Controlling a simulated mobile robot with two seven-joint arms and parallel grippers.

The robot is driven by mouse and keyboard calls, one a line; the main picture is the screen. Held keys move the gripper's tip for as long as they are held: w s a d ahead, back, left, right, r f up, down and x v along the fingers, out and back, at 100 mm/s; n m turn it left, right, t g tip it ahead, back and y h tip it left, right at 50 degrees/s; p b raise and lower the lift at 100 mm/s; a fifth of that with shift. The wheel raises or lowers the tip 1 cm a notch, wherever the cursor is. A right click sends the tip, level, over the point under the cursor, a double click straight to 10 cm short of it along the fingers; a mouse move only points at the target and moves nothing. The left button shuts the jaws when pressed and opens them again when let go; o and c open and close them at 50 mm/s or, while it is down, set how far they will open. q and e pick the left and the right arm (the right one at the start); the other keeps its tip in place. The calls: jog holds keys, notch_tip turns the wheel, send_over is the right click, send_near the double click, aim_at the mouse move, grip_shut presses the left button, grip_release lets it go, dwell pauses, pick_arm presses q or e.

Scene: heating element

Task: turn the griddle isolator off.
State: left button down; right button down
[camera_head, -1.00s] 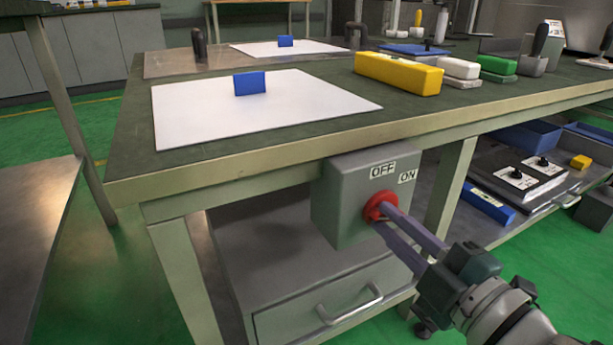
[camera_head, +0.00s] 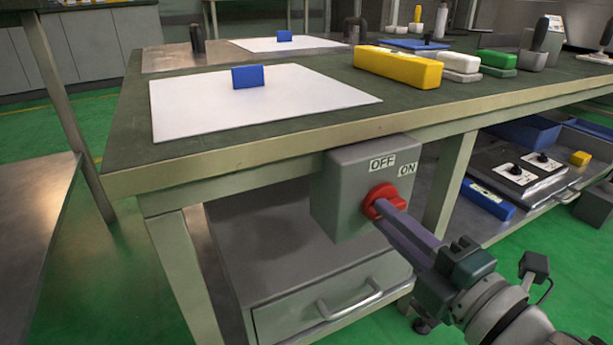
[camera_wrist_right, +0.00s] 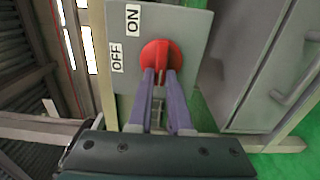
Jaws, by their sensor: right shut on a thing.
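The griddle isolator is a grey box (camera_head: 338,195) under the bench's front edge, with a red rotary knob (camera_head: 383,199) on its face. An OFF label (camera_head: 382,163) sits above the knob and an ON label (camera_head: 407,170) to its upper right. My right gripper (camera_head: 378,209) reaches in from the lower right, its purple fingers shut on the knob. In the right wrist view, the red knob (camera_wrist_right: 161,58) has its grip between the two fingertips. They hide part of it, so its exact pointing is hard to read. My left gripper is not in view.
The bench top (camera_head: 235,150) overhangs the box. A drawer unit with a handle (camera_head: 350,300) stands below it, and a bench leg (camera_head: 452,180) is close on the right. Free green floor (camera_head: 560,250) lies at the lower right.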

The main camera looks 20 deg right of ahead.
jog(key=c, duration=0.8)
grip_release()
jog(key=shift+c, duration=0.2)
jog(key=shift+s, duration=0.1)
jog(key=s+p, duration=0.2)
jog(key=s, duration=0.7)
jog(key=shift+s+d+p, duration=0.4)
